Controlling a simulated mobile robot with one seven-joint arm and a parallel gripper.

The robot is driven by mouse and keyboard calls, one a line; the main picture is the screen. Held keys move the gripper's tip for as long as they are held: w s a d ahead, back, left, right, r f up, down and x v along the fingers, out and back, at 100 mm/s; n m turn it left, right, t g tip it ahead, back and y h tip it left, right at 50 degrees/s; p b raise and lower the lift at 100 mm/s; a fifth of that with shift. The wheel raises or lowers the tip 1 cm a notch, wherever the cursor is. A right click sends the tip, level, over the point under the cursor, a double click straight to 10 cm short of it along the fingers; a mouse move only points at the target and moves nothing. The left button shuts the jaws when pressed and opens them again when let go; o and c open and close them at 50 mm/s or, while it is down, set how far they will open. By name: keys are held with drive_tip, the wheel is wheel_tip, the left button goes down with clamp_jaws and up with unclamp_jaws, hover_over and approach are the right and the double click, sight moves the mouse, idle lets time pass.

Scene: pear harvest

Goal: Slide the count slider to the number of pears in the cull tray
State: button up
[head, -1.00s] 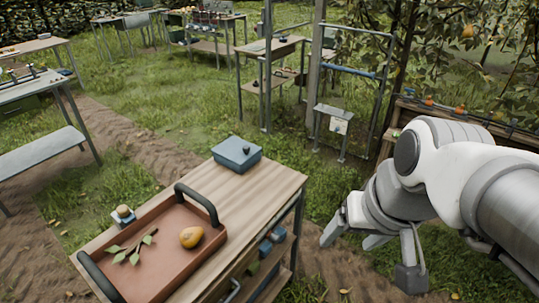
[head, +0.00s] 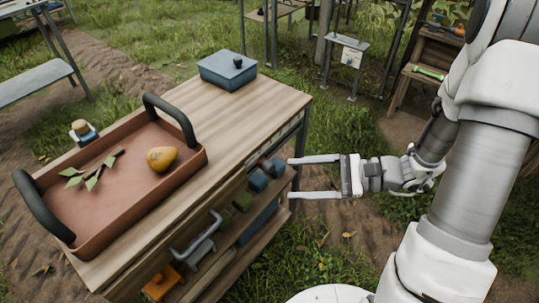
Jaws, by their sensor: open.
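A reddish-brown tray (head: 122,195) with two dark arched handles lies on the wooden table at the left. It holds one yellow-orange pear (head: 162,158) and a leafy twig (head: 93,171). I cannot tell whether this is the cull tray. No count slider can be made out for certain. My gripper (head: 291,178) is open and empty, its two fingers pointing left. In the picture it is beside the table's right side, to the right of the tray and pear.
A blue box (head: 227,72) with a dark knob stands on the table's (head: 245,108) far end. A small jar-like item (head: 82,131) stands behind the tray. The shelf below holds blue, green and orange items. A stand with a white card (head: 351,57) is on the grass behind.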

sight(272, 170)
drive_tip(key=w+d+f+m+t+b, duration=0.2)
drive_tip(key=f+m+t, duration=0.1)
drive_tip(key=f, duration=0.3)
drive_tip(key=w+d+f+m+t+h+b, duration=0.1)
drive_tip(key=w+d+f+m+t+b, duration=0.15)
drive_tip(key=f+m, duration=0.2)
drive_tip(key=w+d+f+m+t+b, duration=0.1)
drive_tip(key=d+f+m+t+b, duration=0.1)
drive_tip(key=f+t, duration=0.3)
drive_tip(key=shift+g, duration=0.55)
drive_tip(key=x, duration=0.5)
drive_tip(key=f+b+x, duration=0.1)
drive_tip(key=x, duration=1.1)
drive_tip(key=shift+w+d+f+b, duration=0.15)
drive_tip(key=shift+w+f+b, duration=0.15)
drive_tip(key=shift+w+b, duration=0.1)
clamp_jaws()
